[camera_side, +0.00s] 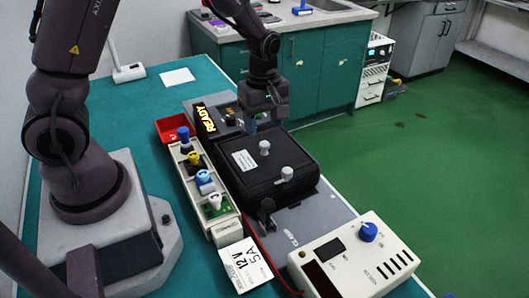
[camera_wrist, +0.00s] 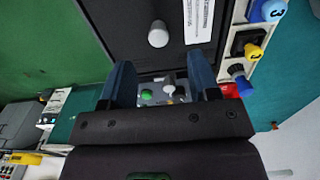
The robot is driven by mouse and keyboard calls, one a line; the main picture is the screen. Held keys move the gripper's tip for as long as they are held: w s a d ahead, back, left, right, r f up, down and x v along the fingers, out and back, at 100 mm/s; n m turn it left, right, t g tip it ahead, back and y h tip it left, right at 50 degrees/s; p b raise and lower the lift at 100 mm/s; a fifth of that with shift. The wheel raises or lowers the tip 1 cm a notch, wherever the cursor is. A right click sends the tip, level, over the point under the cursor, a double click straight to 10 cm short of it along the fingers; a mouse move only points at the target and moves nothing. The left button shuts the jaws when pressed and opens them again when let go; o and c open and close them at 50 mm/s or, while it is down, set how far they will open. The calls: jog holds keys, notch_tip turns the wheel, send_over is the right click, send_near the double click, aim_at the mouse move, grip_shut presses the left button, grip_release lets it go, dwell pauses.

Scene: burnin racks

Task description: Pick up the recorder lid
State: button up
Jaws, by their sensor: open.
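The recorder lid, a black box-shaped cover (camera_side: 245,185) with a white label and two pale knobs, sits closed on the grey unit in the side view. Its near knob (camera_side: 287,173) stands toward the front and its far knob (camera_side: 265,147) toward the back. My gripper (camera_side: 263,122) is open and empty above the lid's far edge, behind the far knob. In the wrist view the lid (camera_wrist: 115,22) fills the top, with one knob (camera_wrist: 158,36) ahead of my open blue fingers (camera_wrist: 162,85). A panel with a green button (camera_wrist: 147,94) shows between the fingers.
A pale rack (camera_side: 222,230) with several coloured-top plugs runs along the lid's left side. A red tray (camera_side: 170,128) and a lit READY display (camera_side: 205,117) stand at the back. A white control box (camera_side: 352,262) with a blue knob sits at front right. A black lever (camera_side: 266,207) stands near the lid.

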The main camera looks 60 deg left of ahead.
aim_at(265, 143)
notch_tip(265, 143, down, 7)
jog(key=shift+w+d+r, duration=0.1)
dwell(0.3)
grip_shut()
